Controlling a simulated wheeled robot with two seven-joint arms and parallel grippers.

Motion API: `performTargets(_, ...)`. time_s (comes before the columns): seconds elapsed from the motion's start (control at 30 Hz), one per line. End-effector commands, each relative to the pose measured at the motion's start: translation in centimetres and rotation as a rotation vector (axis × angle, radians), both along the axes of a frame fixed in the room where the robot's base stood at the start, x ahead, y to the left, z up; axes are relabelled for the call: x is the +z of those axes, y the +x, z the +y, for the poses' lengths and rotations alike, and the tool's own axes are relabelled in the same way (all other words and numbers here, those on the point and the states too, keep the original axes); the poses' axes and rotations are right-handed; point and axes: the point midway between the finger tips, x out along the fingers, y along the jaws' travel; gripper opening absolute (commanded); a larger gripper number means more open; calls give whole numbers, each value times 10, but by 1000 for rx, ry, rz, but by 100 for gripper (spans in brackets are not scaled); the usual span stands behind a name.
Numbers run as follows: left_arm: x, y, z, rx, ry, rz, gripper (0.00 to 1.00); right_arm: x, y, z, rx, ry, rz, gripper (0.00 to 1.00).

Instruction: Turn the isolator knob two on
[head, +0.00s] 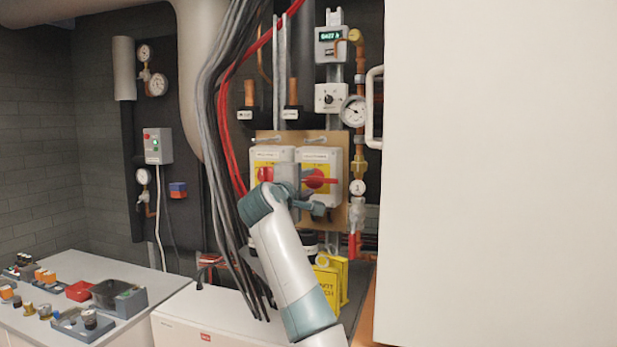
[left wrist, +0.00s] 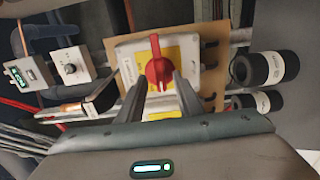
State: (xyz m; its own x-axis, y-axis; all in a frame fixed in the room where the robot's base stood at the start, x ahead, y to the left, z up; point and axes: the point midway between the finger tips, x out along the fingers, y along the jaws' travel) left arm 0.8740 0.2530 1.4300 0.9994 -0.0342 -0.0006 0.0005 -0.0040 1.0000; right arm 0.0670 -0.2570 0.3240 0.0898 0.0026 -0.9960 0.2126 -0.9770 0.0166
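Two isolator boxes with yellow plates and red knobs sit side by side on a tan board (head: 270,134). The right isolator's red knob (head: 317,179) has its handle lying roughly horizontal. It also shows in the left wrist view, which is turned sideways, as a red knob (left wrist: 158,68). My left gripper (head: 295,178) is in front of the boxes. In the left wrist view its two fingers (left wrist: 160,88) are apart, with tips close to the right knob; contact cannot be told. My right gripper is not in view.
A large white panel with a handle (head: 373,107) closes off the right side. Cables (head: 225,130) hang left of the boxes. A pressure gauge (head: 353,111) and copper pipe stand to their right. A bench (head: 100,265) holds parts at the left.

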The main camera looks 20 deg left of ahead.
Motion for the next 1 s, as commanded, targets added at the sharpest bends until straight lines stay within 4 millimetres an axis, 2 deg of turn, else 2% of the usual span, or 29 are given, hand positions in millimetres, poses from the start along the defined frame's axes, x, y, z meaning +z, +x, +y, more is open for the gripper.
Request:
performTargets(0.2,0,14,0,0,0,0,33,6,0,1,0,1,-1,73)
performTargets(0.53,-1,16,-1,0,0,0,33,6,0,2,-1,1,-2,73)
performTargets(0.57,-1,16,-1,0,0,0,28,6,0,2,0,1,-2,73)
performTargets(0.67,-1,16,-1,0,0,0,4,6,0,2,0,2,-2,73)
performTargets(0.7,-1,16,-1,0,0,0,0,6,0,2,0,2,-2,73)
performTargets(1.0,-2,16,-1,0,12,1,0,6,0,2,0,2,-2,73)
